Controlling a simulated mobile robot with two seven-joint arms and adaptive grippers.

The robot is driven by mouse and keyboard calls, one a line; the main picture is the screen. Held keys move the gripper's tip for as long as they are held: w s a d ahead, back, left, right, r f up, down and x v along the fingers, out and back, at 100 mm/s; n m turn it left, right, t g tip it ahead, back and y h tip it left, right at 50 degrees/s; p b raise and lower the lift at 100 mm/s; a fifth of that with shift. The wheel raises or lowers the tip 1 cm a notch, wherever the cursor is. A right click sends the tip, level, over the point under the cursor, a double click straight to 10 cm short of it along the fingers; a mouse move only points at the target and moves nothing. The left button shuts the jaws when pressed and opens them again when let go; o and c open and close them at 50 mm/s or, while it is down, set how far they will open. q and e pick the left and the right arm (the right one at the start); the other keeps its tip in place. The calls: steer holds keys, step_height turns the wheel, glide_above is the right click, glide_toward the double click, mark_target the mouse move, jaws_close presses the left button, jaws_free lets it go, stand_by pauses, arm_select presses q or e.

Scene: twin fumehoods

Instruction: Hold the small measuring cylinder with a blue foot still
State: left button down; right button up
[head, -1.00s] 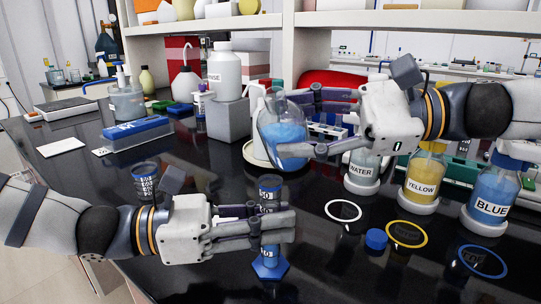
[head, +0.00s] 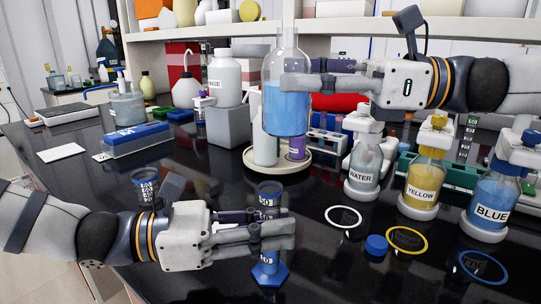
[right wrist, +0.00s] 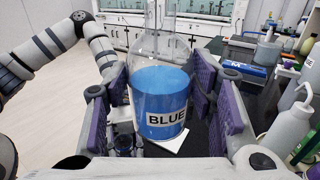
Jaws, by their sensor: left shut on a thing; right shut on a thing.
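The small measuring cylinder (head: 268,256) stands upright on the black bench, its blue hexagonal foot (head: 269,275) at the bottom. My left gripper (head: 280,232) is shut on its middle, and the fingers hide part of its scale. My right gripper (head: 298,84) is shut on a clear glass bottle (head: 286,105) of blue liquid and holds it upright in the air, above and behind the cylinder. In the right wrist view the bottle (right wrist: 160,95) bears a BLUE label and sits between the purple finger pads.
Bottles labelled WATER (head: 362,172), YELLOW (head: 424,186) and BLUE (head: 492,208) stand at the right. Coloured rings and a blue cap (head: 376,244) lie in front of them. A round tray (head: 262,169) with white and purple bottles is behind the cylinder. A beaker (head: 145,184) stands left of it.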

arm_select(q)
steer(key=c, duration=1.7)
jaws_free()
steer(key=shift+o, duration=0.2)
steer(key=shift+r, duration=0.2)
steer(key=shift+r, duration=0.6)
steer(key=o, duration=1.1)
